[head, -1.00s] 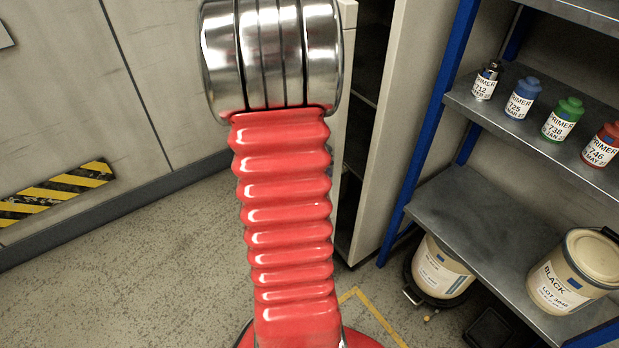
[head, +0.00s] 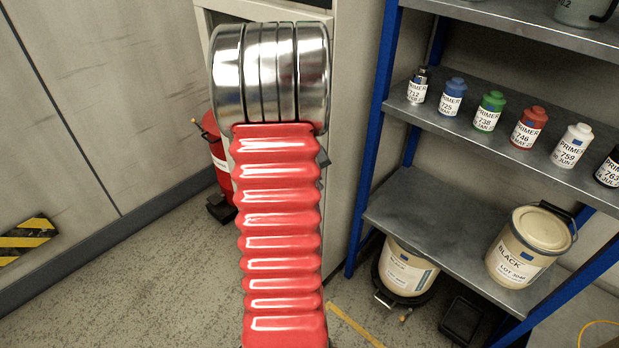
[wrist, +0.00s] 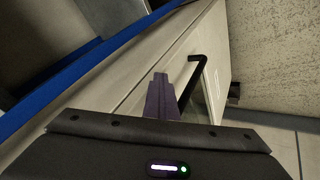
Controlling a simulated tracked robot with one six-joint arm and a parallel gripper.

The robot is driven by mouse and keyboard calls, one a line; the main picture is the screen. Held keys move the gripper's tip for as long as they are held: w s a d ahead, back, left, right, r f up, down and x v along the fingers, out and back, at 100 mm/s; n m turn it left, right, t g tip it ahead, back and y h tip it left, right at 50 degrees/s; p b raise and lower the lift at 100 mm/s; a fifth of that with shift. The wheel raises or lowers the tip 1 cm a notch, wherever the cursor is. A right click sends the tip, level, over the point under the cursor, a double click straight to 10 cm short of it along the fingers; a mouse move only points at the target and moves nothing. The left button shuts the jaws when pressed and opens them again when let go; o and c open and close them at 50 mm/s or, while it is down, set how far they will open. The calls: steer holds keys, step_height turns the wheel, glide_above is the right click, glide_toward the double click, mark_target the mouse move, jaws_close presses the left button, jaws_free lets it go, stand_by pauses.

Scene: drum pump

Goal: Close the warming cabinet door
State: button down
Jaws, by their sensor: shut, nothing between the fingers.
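The warming cabinet (head: 350,120) is pale and stands behind my arm in the head view. My arm hides most of its front there. In the wrist view the cabinet door (wrist: 218,45) is a pale panel with a black bar handle (wrist: 192,80) and what looks like a glass pane beside it. A seam runs along the pale surface left of the handle. I cannot tell for sure whether the door is flush or ajar. My gripper (wrist: 160,95) is shut and empty, its fingers pointing at the pale surface just left of the handle. Contact is unclear.
A blue-framed shelf unit (head: 365,150) with several primer bottles (head: 490,110) stands close to the cabinet's right. A cream BLACK drum (head: 530,245) is on its lower shelf. A red container (head: 215,150) stands left of my arm. Floor (head: 120,270) at lower left is clear.

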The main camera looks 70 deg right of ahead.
steer(key=shift+s+d+r, duration=0.25)
steer(key=shift+s+d, duration=0.05)
steer(key=shift+d, duration=0.4)
steer(key=a+r, duration=0.7)
steer(key=a, duration=0.4)
steer(key=shift+w+r, duration=0.2)
steer(key=shift+w, duration=0.2)
stand_by(0.5)
